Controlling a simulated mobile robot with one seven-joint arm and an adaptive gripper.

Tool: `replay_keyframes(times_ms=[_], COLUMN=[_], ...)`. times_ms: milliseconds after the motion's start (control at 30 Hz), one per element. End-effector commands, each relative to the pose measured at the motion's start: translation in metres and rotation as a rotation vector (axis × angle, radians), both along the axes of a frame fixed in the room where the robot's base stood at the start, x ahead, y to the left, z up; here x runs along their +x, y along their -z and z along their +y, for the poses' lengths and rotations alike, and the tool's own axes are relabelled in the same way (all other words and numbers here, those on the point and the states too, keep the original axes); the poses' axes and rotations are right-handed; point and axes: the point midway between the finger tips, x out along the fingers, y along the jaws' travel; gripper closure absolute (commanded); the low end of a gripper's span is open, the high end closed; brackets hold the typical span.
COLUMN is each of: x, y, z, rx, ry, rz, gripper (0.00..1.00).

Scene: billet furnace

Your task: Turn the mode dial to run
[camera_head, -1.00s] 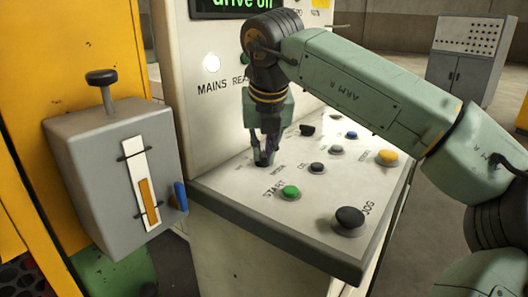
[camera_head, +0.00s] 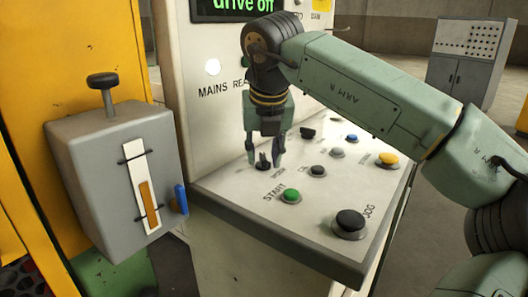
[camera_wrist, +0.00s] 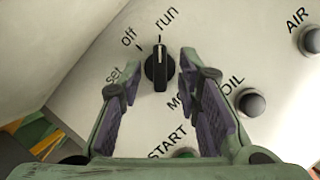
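The mode dial (camera_wrist: 157,70) is a black knob on the sloping white panel. In the wrist view its labels read set, off and run around its upper side. Its pointer line points up at the tick by "run". The dial (camera_head: 263,162) also shows in the head view, below my gripper. My gripper (camera_head: 264,163) is open, with a finger on each side of the dial and clear space between. In the wrist view its dark pads (camera_wrist: 163,100) stand apart, with the dial showing between and beyond them.
A green start button (camera_head: 291,196), a black jog button (camera_head: 350,222) and a yellow button (camera_head: 387,159) share the panel. A grey lever box (camera_head: 115,180) stands at the left. The display (camera_head: 237,5) reads "drive off".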

Motion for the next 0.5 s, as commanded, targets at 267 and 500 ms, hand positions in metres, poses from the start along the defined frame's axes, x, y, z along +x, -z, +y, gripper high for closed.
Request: replay_keyframes(times_ms=[267, 500], x=[-0.011, -0.030], y=[-0.028, -0.075], z=[-0.002, -0.004], rx=[0.000, 0.001], ry=[0.001, 0.001], rz=[-0.003, -0.002], gripper=[0.69, 0.69])
